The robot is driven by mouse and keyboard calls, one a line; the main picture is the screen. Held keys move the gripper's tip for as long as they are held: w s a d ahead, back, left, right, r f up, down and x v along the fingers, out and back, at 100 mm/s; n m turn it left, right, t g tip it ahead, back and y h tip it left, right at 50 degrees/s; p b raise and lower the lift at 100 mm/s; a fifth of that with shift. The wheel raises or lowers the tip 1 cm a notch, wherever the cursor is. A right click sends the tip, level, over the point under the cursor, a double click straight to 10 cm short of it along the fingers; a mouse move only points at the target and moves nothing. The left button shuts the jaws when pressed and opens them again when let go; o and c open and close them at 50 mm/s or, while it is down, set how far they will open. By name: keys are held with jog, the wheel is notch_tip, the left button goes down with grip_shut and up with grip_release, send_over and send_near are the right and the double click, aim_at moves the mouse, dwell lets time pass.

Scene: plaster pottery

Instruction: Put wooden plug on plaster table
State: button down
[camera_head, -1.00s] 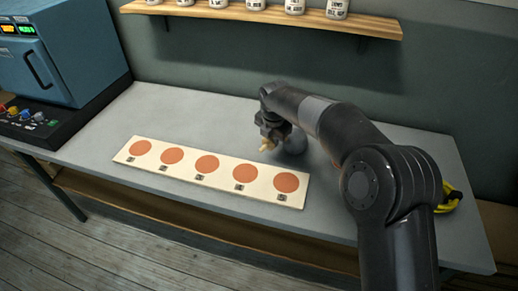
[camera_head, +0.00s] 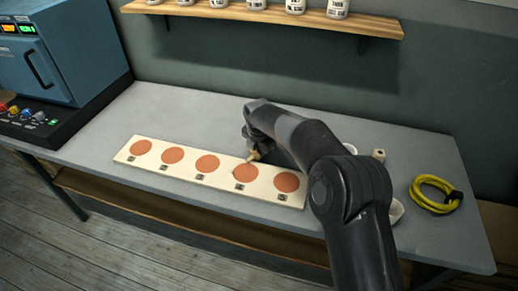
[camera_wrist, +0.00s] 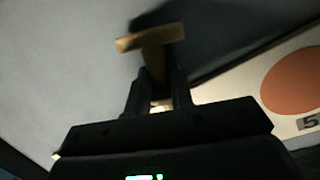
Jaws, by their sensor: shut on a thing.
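The wooden plug (camera_wrist: 152,37) is a light-brown piece with a wider end, held between the fingers of my gripper (camera_wrist: 157,95) in the wrist view. In the head view the plug (camera_head: 253,156) shows as a small tan shape at the tip of my gripper (camera_head: 251,145). It is over or just behind the white board, near the fourth disc from the left; its exact height is unclear. The plaster table (camera_head: 190,107) is the long grey-topped bench beneath. My arm hides part of its right side.
A white board (camera_head: 222,178) with several orange discs lies on the front of the table. A yellow cable coil (camera_head: 434,195) and a small beige block (camera_head: 379,155) are at the right. A blue kiln (camera_head: 65,50) stands at the left. The back middle of the table is clear.

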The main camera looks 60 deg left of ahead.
jog(key=c, duration=1.3)
grip_release()
jog(key=v, duration=1.2)
jog(key=shift+w, duration=0.1)
